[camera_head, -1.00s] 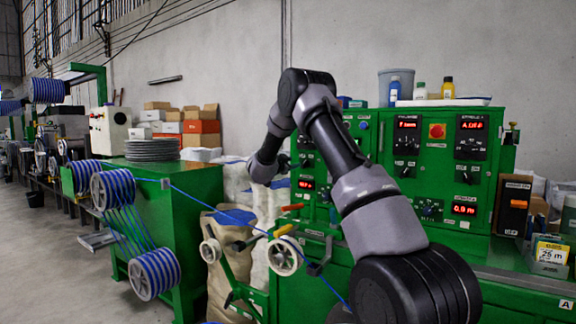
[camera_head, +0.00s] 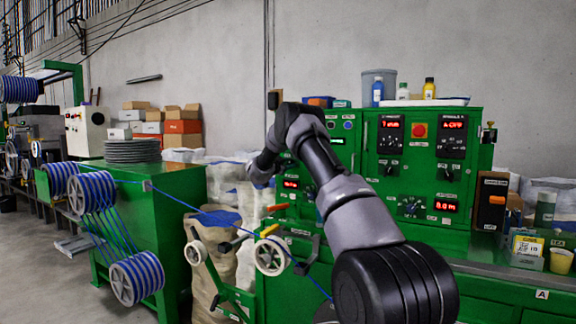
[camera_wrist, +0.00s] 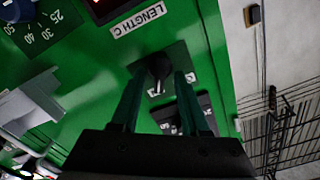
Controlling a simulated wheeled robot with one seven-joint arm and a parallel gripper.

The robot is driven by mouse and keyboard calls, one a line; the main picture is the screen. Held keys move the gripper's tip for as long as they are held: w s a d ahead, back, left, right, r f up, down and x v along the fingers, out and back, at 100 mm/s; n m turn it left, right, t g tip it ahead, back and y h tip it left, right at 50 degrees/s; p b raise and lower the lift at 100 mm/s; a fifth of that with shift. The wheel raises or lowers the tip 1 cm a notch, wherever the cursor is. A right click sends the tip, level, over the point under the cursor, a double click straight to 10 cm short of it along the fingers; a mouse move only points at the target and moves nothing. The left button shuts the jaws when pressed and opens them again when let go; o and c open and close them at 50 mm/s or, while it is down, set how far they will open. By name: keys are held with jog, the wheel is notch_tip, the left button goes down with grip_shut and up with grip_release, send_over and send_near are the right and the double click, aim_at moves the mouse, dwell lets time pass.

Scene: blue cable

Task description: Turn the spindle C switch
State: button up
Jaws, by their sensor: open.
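In the wrist view, a black rotary switch (camera_wrist: 159,66) with a white pointer sits on a dark plate on the green panel (camera_wrist: 80,90). The nearby label "LENGTH C" (camera_wrist: 139,18) is readable; no spindle label is. My gripper (camera_wrist: 160,75) is open, with its two dark green fingers pointing at the panel and this switch between their tips in the picture. I cannot tell whether they touch it. A second black switch plate (camera_wrist: 196,106) lies lower right, partly behind the right finger. In the head view my gripper is hidden behind my arm.
The green control cabinet (camera_head: 350,150) carries displays, knobs and a red button (camera_head: 419,130). Left of it, a blue cable (camera_head: 205,217) runs over white pulleys (camera_head: 270,256) from striped spools (camera_head: 137,278). Bottles and a bin (camera_head: 378,86) stand on the cabinet.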

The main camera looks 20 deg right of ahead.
grip_shut()
jog(key=shift+n, duration=0.4)
jog(key=n, duration=1.1)
jog(key=shift+w+a, duration=0.15)
jog(key=shift+w, duration=0.1)
dwell(0.4)
grip_release()
